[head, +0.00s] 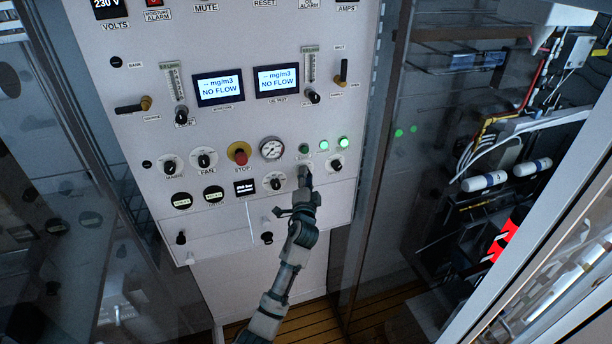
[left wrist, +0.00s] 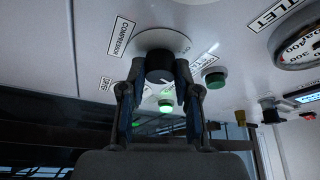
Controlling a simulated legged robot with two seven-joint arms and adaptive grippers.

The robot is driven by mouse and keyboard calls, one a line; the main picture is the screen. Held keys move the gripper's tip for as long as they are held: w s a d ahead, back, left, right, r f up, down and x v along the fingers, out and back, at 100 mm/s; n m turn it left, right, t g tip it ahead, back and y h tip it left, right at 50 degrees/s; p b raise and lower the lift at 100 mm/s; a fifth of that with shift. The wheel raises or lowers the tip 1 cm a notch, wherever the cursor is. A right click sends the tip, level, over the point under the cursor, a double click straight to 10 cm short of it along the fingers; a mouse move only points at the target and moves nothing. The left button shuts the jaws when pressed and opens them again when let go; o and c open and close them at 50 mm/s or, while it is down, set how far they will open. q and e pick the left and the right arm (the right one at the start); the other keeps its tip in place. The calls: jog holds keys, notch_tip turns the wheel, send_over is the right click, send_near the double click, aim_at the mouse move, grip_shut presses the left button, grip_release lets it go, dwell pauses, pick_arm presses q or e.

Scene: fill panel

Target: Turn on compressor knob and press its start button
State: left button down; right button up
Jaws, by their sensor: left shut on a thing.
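The compressor knob (left wrist: 160,66) is black on a round white plate marked COMPRESSOR in the left wrist view. My left gripper (left wrist: 160,85) is shut on it, one finger on each side. In the head view my left gripper (head: 305,178) reaches up to the panel from below and hides the knob. A dark green unlit button (head: 304,149) sits just above the gripper; it also shows in the left wrist view (left wrist: 215,78). My right gripper is not in view.
The white panel (head: 225,130) also carries a round gauge (head: 271,148), a red stop button (head: 240,153), another black knob (head: 335,165) and two screens reading NO FLOW. A glass door frame (head: 375,150) stands right of the panel.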

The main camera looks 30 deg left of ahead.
pick_arm(q)
jog(key=m+g+h, duration=0.1)
jog(key=m, duration=0.3)
jog(key=shift+d+m, duration=0.1)
jog(key=shift+m, duration=0.3)
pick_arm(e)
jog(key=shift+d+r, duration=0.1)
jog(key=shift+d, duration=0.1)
pick_arm(q)
jog(key=shift+g+h, duration=0.3)
jog(key=c, duration=0.8)
grip_release()
jog(key=shift+d, duration=0.1)
jog(key=shift+d+r, duration=0.1)
jog(key=shift+r, duration=0.1)
jog(key=shift+s, duration=0.1)
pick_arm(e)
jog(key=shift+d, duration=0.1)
pick_arm(q)
jog(key=v, duration=1.2)
jog(key=shift+d+f, duration=0.1)
jog(key=shift+d, duration=0.2)
